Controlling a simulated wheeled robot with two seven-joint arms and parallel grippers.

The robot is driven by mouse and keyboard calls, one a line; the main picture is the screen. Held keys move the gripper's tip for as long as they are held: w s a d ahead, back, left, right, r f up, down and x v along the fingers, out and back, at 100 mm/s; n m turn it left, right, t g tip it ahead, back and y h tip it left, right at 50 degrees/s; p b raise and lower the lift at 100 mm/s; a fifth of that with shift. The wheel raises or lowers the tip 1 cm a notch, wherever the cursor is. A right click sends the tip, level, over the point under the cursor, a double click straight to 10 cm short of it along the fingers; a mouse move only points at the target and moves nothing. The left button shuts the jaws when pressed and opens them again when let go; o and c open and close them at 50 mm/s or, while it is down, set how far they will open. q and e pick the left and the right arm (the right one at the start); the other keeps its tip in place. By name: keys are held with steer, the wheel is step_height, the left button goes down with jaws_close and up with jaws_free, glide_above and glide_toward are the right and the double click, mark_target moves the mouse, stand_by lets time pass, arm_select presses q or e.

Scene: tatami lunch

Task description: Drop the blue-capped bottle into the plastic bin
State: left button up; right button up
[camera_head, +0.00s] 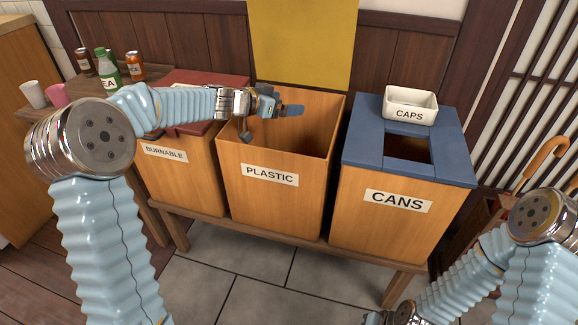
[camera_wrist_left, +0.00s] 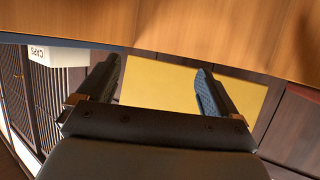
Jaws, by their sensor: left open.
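The open-topped wooden plastic bin (camera_head: 270,195), labelled PLASTIC, stands in the middle of the head view. My left gripper (camera_head: 278,118) is over its opening, with its jaws apart. In the left wrist view the two fingers (camera_wrist_left: 155,95) are spread and nothing is between them; the yellow panel shows through the gap. A wooden surface (camera_wrist_left: 210,30) fills the top of that view. No blue-capped bottle shows in either view, and the bottom of the bin is hidden. My right gripper (camera_head: 378,318) is only partly in view at the bottom edge.
The burnable bin (camera_head: 190,175) stands left and the blue-topped cans bin (camera_head: 358,150) right, bearing a white caps box (camera_head: 411,106). Several bottles, including a green one (camera_head: 108,75), and two cups stand at far left. A yellow panel (camera_head: 302,45) rises behind the plastic bin.

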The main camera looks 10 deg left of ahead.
arm_select(q)
steer(key=s+d+r, duration=0.4)
steer(key=s+r, duration=0.9)
steer(key=shift+s, duration=0.2)
